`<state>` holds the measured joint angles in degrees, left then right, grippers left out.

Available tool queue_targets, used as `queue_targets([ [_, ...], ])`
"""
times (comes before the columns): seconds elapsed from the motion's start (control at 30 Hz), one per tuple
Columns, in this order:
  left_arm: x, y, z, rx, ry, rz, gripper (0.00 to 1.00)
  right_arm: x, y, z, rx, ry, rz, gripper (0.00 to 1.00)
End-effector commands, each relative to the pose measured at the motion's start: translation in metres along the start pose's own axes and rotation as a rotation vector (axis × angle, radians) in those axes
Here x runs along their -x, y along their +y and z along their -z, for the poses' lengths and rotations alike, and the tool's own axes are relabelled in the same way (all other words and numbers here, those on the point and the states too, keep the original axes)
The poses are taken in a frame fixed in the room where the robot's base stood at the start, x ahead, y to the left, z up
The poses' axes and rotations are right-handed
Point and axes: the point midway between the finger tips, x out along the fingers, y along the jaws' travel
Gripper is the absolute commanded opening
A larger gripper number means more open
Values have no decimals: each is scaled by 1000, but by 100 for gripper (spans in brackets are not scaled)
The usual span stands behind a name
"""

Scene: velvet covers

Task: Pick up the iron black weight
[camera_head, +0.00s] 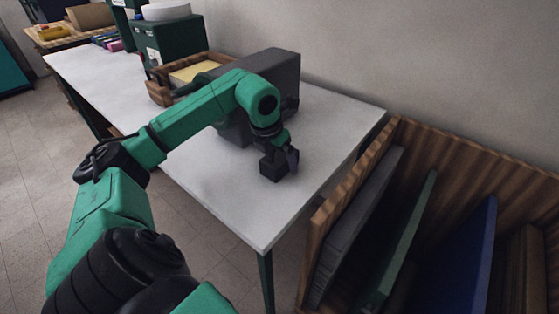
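My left arm reaches in from the left over the white table, and my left gripper (281,165) points down near the table's right part. A small dark block shape shows at the gripper's end. I cannot tell whether it is the gripper's own body or the iron black weight, nor whether the fingers are open or shut. No separate black weight can be made out clearly. A large dark grey box (285,78) stands on the table behind the arm, partly hidden by it. My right gripper is not in view.
The white table (225,205) is clear at its front. A wooden tray (160,92) and green boxes (168,42) stand farther back. A wooden crate (322,225) with upright panels is close to the table's right end. A wall runs behind.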

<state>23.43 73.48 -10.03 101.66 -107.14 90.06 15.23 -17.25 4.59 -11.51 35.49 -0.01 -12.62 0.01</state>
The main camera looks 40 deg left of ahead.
Motion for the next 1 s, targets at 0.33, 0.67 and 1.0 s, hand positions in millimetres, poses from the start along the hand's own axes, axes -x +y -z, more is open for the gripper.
queue_targets([
  [0.33, 3, 0, -2, 0, -8, 1, 0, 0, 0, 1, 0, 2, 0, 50],
  [0.67, 10, 0, -4, 1, -8, 1, 0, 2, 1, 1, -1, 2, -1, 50],
  [1.0, 90, 0, -30, 1, -17, 3, 0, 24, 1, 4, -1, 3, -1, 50],
])
